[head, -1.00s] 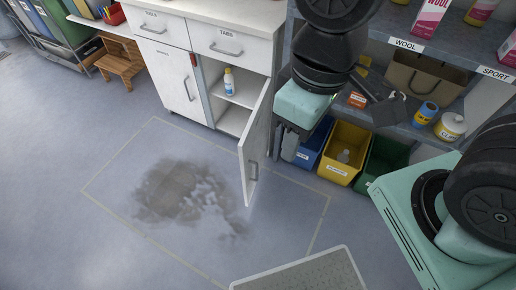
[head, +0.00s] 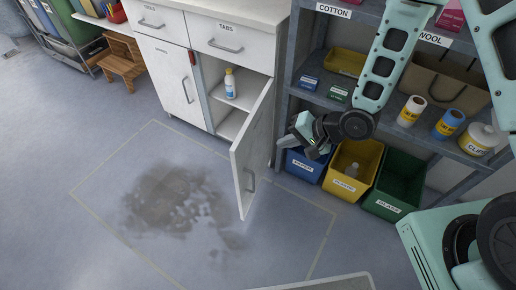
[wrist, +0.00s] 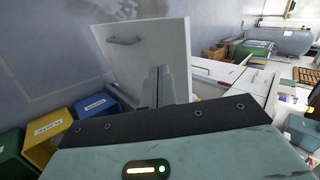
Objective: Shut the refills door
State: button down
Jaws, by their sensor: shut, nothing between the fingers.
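In the wrist view the door (wrist: 160,45) stands just beyond my closed fingers (wrist: 158,80). The fingers hold nothing. I cannot tell whether they touch the door. A small bottle (head: 230,83) stands on the shelf inside the open compartment.
Blue (head: 304,165), yellow (head: 352,170) and green (head: 396,184) bins sit under the metal shelving at right, close to my gripper. A wet patch (head: 165,200) lies on the floor inside a taped outline. The floor in front of the cabinet is otherwise clear.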

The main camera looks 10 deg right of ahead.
send_near(240, 149)
jog(key=x, duration=0.5)
jog(key=shift+d+f, duration=0.2)
jog(key=shift+f, duration=0.3)
jog(key=shift+w+a, duration=0.2)
jog(key=shift+a, duration=0.2)
jog(key=shift+a, duration=0.1)
